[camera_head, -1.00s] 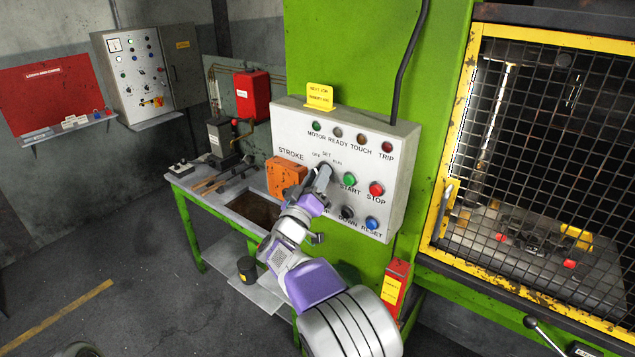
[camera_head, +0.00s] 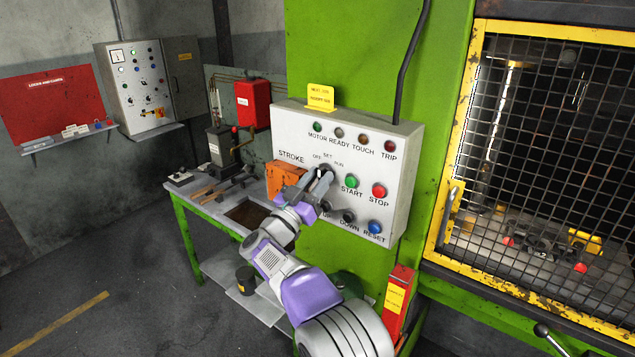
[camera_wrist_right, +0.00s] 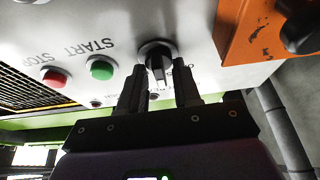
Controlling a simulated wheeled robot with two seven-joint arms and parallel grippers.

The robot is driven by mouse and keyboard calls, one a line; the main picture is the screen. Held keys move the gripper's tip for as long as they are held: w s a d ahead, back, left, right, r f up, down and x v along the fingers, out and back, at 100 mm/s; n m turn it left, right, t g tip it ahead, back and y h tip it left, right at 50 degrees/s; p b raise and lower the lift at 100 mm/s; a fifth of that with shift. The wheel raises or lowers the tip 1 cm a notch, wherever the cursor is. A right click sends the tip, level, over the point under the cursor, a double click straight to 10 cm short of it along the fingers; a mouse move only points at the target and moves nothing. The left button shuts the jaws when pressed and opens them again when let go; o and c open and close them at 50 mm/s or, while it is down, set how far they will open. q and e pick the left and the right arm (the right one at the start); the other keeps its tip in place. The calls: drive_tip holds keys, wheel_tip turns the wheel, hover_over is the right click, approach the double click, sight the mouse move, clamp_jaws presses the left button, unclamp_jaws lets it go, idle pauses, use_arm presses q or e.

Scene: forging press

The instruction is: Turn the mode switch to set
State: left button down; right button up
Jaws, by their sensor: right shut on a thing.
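The mode switch is a dark rotary knob (camera_head: 325,169) on the grey control panel (camera_head: 398,205), under the labels OFF, SET and RUN. My right gripper (camera_head: 318,181) is at the knob, its fingers partly covering it in the head view. In the right wrist view the knob (camera_wrist_right: 157,52) lies between and just beyond the fingertips of the right gripper (camera_wrist_right: 160,85). The gripper is shut on the knob, one finger on each side. I cannot tell surely which label the knob points at. My left gripper is not in view.
A green START button (camera_head: 351,181) and a red STOP button (camera_head: 379,190) sit right of the switch. An orange STROKE box (camera_head: 284,180) is close on the left. A mesh guard (camera_head: 545,150) stands at the right, a workbench (camera_head: 190,199) at the left.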

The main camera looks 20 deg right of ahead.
idle(0.3)
drive_tip(key=o, duration=0.7)
drive_tip(key=shift+c, duration=0.2)
drive_tip(key=b+v, duration=0.1)
drive_tip(key=v, duration=0.6)
drive_tip(key=shift+s+a, duration=0.2)
drive_tip(key=shift+a, duration=0.05)
drive_tip(key=shift+f, duration=0.15)
